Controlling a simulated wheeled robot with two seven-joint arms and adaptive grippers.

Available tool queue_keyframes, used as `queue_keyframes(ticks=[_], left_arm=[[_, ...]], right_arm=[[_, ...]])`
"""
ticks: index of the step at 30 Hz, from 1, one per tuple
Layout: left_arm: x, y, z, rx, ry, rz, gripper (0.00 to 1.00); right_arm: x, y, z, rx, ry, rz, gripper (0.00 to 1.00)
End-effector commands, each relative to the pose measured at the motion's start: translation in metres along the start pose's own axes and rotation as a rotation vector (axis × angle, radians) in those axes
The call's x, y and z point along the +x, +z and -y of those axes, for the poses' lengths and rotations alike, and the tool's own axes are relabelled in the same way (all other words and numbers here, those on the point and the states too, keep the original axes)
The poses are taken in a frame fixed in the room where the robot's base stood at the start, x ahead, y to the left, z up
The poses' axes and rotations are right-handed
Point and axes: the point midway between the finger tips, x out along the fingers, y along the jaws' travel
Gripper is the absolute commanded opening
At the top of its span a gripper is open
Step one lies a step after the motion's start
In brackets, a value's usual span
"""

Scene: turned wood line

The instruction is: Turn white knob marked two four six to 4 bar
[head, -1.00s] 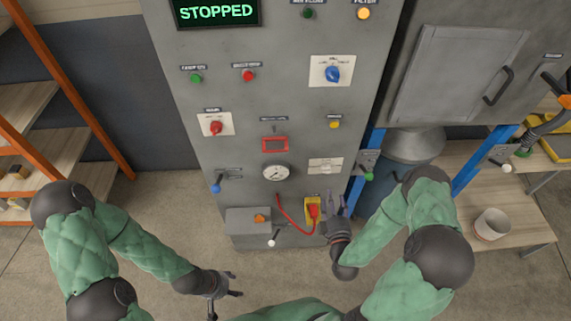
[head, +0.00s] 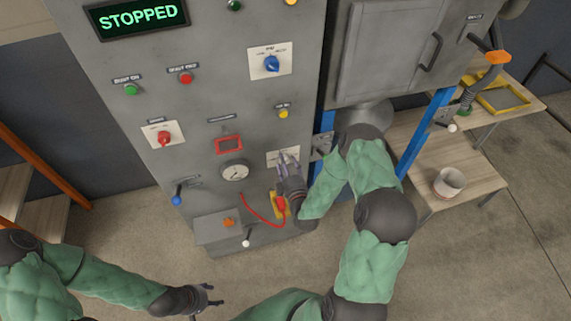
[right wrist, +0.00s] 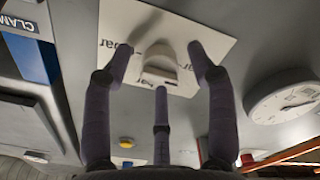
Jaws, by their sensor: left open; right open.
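The white knob (right wrist: 159,66) sits on a white plate (right wrist: 205,25) in the right wrist view, with parts of "bar" markings showing around it. In the head view the plate (head: 273,160) is low on the right of the grey cabinet, and my right gripper hides the knob. My right gripper (head: 288,156) is open, its fingers pointing at the plate and spread around the knob. I cannot tell whether they touch it. The knob's exact setting is not readable. My left gripper (head: 209,297) is open and empty, low in front of the cabinet.
A pressure gauge (head: 234,171) and a red-framed window (head: 229,144) are left of the plate. A yellow button (head: 283,113) is above it. A red cable (head: 258,211) hangs below, by my right wrist. A blue post (head: 424,140) stands to the right.

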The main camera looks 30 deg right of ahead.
Motion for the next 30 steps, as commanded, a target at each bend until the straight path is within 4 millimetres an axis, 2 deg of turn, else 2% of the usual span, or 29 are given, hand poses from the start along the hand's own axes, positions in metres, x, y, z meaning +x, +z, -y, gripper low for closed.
queue_keyframes(ticks=[8,14,15,23,30], left_arm=[[0.0000,-0.0001,0.0000,0.000,0.000,0.000,0.56],[0.0000,-0.0001,0.0000,0.000,0.000,0.000,0.56],[0.0000,-0.0001,0.0000,0.000,0.000,0.000,0.56],[0.0011,-0.0001,0.0004,0.000,0.000,0.000,0.56],[0.0066,-0.0003,0.0024,0.000,0.000,0.000,0.56]], right_arm=[[0.0014,0.0000,0.0002,0.000,-0.001,0.001,0.58],[0.0012,0.0000,0.0002,0.000,-0.001,0.000,0.04],[0.0011,-0.0001,0.0002,0.000,-0.001,0.000,0.02],[0.0012,-0.0001,0.0005,0.017,-0.001,0.000,0.02],[0.0015,0.0002,0.0010,0.118,-0.001,-0.001,0.02]])
